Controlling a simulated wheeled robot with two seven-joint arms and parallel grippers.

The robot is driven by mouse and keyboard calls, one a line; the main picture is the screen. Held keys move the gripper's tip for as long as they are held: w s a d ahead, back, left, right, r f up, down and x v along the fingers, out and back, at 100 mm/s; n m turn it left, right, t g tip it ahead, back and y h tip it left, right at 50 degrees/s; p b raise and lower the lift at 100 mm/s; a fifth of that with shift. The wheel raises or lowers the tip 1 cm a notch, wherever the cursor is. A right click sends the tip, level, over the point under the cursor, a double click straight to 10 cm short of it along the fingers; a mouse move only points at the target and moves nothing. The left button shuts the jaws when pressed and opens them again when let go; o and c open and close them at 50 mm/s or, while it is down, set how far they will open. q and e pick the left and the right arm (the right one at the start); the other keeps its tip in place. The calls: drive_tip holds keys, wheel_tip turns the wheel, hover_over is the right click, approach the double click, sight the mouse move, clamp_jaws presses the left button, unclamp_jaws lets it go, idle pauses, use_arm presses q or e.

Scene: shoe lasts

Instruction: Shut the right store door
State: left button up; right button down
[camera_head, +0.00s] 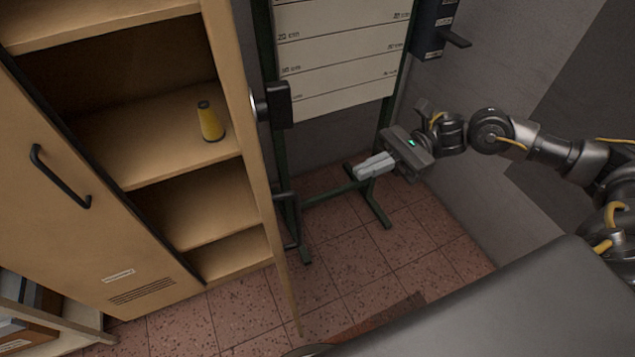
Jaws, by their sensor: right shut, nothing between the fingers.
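The beige store cabinet (150,264) stands at the left. Its left door (80,235), with a black bar handle (60,178), is shut. Its right door (251,150) stands open and shows as a narrow, nearly edge-on panel, leaving the shelves on that side exposed. A black handle (289,220) shows on the door's outer side. My right gripper (361,172) is shut and empty, to the right of the door with a clear gap, its fingers pointing left. My left gripper is not in view.
The tiled floor (340,260) in front is mostly clear.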

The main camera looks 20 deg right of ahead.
drive_tip(key=s+a+p, duration=0.1)
drive_tip(key=a+p, duration=0.4)
drive_tip(key=a, duration=0.5)
drive_tip(key=shift+a, duration=0.25)
drive_tip(key=shift+s, duration=0.1)
